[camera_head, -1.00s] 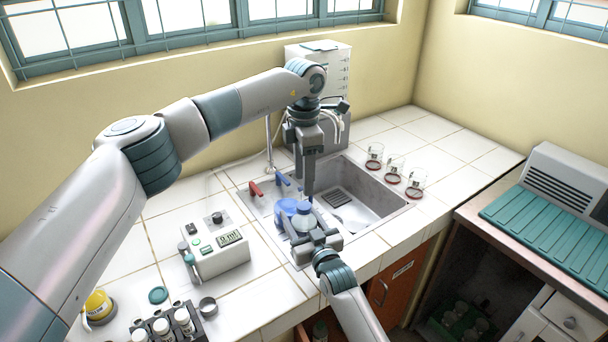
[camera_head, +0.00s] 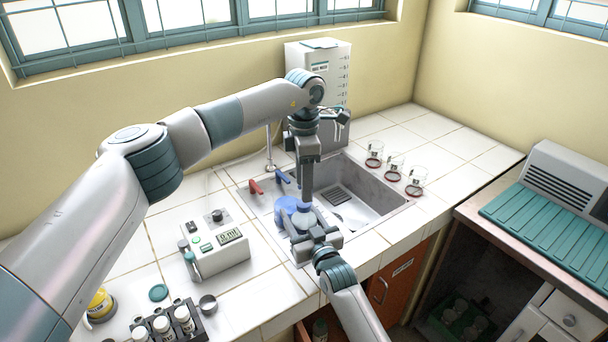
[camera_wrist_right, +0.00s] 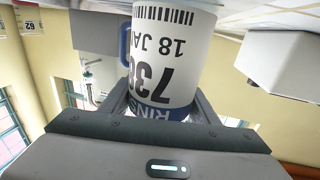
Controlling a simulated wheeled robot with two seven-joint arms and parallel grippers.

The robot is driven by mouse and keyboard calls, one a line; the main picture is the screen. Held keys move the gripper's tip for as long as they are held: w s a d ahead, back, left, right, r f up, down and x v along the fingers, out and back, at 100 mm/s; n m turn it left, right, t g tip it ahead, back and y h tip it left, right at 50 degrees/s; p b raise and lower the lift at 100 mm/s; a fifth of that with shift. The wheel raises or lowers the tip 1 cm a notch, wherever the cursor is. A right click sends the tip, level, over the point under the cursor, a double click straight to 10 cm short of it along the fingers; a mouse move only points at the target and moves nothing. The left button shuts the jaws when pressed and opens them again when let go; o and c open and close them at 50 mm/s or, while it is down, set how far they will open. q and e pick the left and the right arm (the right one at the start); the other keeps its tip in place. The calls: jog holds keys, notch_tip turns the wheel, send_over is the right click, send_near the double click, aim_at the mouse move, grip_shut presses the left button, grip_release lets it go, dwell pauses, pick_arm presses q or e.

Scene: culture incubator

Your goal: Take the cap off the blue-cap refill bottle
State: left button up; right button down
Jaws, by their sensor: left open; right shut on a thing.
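The refill bottle (camera_head: 302,222) is at the near left edge of the sink in the head view. My right gripper (camera_head: 316,236) is shut around it from the front. In the right wrist view, the white labelled bottle (camera_wrist_right: 172,55) appears upside down between the two fingers (camera_wrist_right: 162,105). My left gripper (camera_head: 307,203) points straight down with its fingertips at the bottle's top, and it is open. Its fingers largely hide the cap, so I cannot tell whether they touch it. A blue object (camera_head: 287,205) sits just left of the bottle.
A display device (camera_head: 215,248) stands left, with a vial rack (camera_head: 168,325) nearer. Three glass beakers (camera_head: 394,167) stand right of the sink.

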aim_at(304, 206)
pick_arm(q)
jog(key=shift+f, duration=2.6)
grip_shut()
jog(key=shift+r, duration=0.3)
jog(key=shift+r, duration=0.4)
jog(key=shift+r, duration=0.45)
